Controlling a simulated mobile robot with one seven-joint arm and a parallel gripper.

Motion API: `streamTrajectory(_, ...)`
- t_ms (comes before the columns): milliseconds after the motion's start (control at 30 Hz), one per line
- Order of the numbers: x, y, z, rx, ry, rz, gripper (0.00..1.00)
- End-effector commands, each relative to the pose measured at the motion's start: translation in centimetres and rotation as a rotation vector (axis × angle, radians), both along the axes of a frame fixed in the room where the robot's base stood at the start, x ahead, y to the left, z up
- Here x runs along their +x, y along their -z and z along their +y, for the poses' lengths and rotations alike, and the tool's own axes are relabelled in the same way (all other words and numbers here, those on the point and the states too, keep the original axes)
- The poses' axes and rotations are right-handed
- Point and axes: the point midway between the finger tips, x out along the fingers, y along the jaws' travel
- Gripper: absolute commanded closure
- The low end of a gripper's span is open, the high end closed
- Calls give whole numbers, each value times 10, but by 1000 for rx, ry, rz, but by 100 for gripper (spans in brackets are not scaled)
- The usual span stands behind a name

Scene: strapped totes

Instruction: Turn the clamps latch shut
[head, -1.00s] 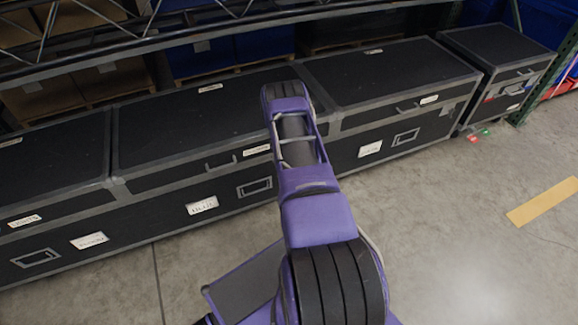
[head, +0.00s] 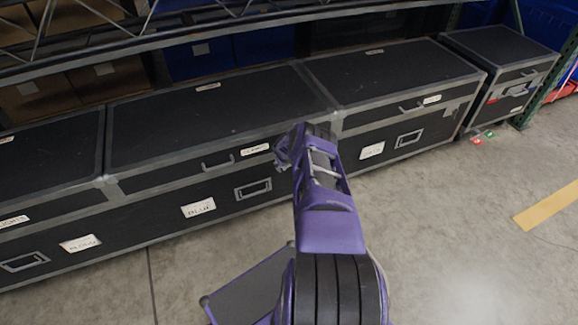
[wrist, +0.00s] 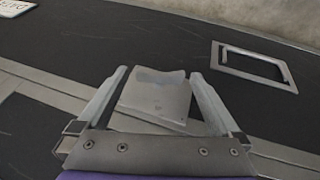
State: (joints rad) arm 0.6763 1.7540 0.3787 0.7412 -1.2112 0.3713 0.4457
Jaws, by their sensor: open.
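A grey metal latch plate (wrist: 155,98) is in the wrist view, set at an angle to the metal edging of a black case. My gripper (wrist: 160,72) is open, with one finger on each side of the plate; I cannot tell whether either finger touches it. In the head view my gripper (head: 284,150) is at the front right part of the middle case (head: 215,120), beside its lid label (head: 254,150), which is too small to read surely. My wrist hides the latch in the head view.
A recessed handle (wrist: 285,85) is right of the latch in the wrist view. The right case (head: 400,75) adjoins the middle one, and a smaller case (head: 505,60) stands at far right. A shelf beam (head: 230,32) crosses above the cases. Floor (head: 450,220) in front is clear.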

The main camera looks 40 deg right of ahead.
Motion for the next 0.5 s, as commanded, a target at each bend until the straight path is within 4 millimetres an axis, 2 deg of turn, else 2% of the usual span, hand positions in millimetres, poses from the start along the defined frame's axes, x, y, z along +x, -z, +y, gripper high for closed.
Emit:
streamTrajectory(67,0,0,0,0,0,0,0)
streamTrajectory(500,0,0,0,0,0,0,77)
